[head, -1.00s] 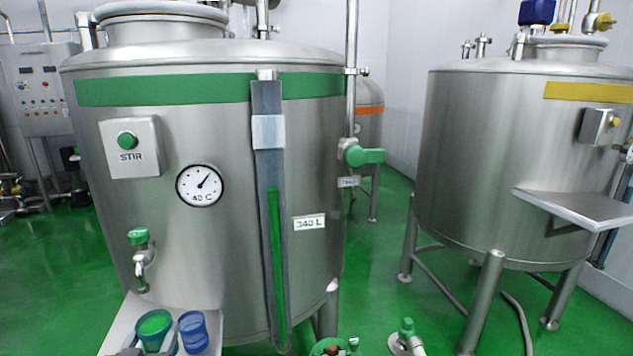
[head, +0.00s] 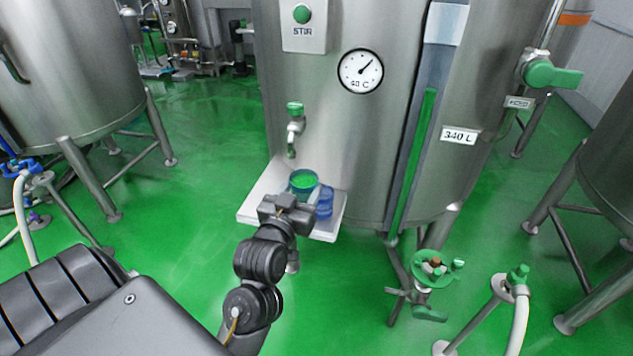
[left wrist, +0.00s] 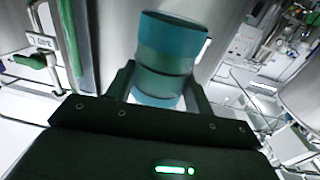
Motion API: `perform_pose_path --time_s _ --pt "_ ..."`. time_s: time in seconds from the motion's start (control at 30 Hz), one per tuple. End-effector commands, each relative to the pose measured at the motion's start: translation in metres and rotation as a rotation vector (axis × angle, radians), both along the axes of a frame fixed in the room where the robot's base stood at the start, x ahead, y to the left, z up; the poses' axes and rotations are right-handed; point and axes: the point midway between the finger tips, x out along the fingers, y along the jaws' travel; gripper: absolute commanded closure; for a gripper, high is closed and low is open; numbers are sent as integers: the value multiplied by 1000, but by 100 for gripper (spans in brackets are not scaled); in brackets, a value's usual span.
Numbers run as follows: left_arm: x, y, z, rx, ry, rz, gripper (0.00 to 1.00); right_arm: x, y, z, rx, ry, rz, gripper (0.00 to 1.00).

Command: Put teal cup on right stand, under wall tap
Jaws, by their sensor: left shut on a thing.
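The teal cup (head: 303,179), green inside, is at the small metal shelf on the front of the middle tank, below a green-handled tap (head: 295,120). My left gripper (head: 297,198) reaches in from the front and is shut on the cup. In the left wrist view the teal cup (left wrist: 168,45) stands between the two fingers (left wrist: 160,88). I cannot tell whether its base touches the shelf. No right stand or wall tap can be made out in the current views. My right gripper is not in view.
A blue cup (head: 324,204) stands close to the right of my left gripper on the shelf (head: 258,207). The tank wall is right behind. Valves on pipes (head: 430,268) and a hose (head: 518,310) rise from the floor at right. Open green floor (head: 190,220) lies to the left.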

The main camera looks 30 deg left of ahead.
Motion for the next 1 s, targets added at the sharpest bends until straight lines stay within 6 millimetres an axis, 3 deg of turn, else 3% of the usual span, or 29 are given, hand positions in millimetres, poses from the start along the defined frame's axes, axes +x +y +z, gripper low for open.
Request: perform_pose_path --time_s 0.13,0.37,0.73,0.8,1.0 --pt "-7 28 1 -1 6 67 81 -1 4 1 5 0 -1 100" --pt "-4 37 -3 1 15 78 81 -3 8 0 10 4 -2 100" --pt "65 92 -40 3 17 79 81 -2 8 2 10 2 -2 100" --pt "74 98 -58 0 19 78 81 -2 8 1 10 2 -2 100" --pt "93 112 -86 -1 16 78 81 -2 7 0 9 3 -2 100"
